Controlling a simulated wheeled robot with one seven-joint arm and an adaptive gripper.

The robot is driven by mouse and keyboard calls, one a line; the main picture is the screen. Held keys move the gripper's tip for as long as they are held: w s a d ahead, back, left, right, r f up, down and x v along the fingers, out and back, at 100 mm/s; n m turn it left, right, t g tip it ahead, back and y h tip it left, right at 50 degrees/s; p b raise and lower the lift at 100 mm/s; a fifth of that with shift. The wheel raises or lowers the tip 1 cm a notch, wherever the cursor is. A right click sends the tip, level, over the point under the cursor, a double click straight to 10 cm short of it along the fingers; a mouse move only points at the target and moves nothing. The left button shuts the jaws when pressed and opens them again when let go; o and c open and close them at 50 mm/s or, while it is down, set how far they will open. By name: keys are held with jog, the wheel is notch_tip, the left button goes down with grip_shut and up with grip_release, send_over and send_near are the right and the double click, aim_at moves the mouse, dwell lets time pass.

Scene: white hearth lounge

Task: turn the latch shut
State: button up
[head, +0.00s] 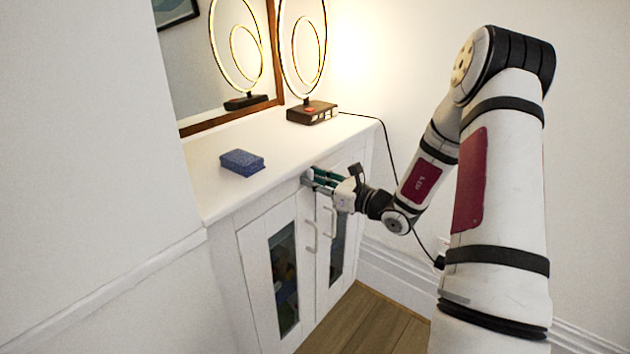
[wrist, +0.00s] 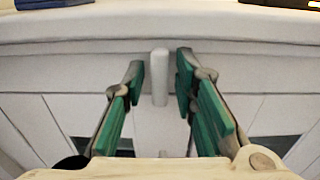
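The latch (wrist: 160,77) is a small pale upright bar at the top of the cabinet front, above the seam between the two doors, in the wrist view. My gripper (wrist: 159,84) is open, with one green-padded finger on each side of the latch. A gap shows between the latch and each finger, so neither appears to touch it. In the head view my gripper (head: 322,179) is at the upper front of the white cabinet (head: 222,206), just under its top edge. There the fingers mostly hide the latch. Both cabinet doors (head: 256,243) look closed.
Two pale door handles (head: 311,237) stick out below my gripper. A blue box (head: 242,162) lies on the cabinet top. A ring lamp (head: 312,112) stands at the back before a mirror (head: 204,62), its cord (head: 386,150) hanging near my arm. Wooden floor (head: 368,322) lies in front.

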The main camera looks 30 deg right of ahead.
grip_shut()
jog(key=shift+p, duration=0.35)
jog(key=m+p, duration=0.3)
jog(key=p, duration=0.1)
jog(key=shift+d+r+m, duration=0.1)
jog(key=shift+r+m, duration=0.05)
jog(key=shift+m, duration=0.25)
jog(key=m+p, duration=0.4)
jog(key=p, duration=0.1)
jog(key=shift+d, duration=0.1)
jog(key=shift+d+f+m+p, duration=0.15)
jog(key=shift+m+p, duration=0.75)
jog(key=shift+m, duration=0.75)
jog(key=shift+a+f+m+p, duration=0.1)
jog(key=shift+f+m+p, duration=0.1)
jog(key=shift+m+p, duration=1.05)
jog(key=shift+d+f+m+p, duration=0.15)
jog(key=shift+m+p, duration=0.35)
jog(key=shift+m, duration=1.5)
jog(key=shift+w+m, duration=0.1)
jog(key=shift+m, duration=0.2)
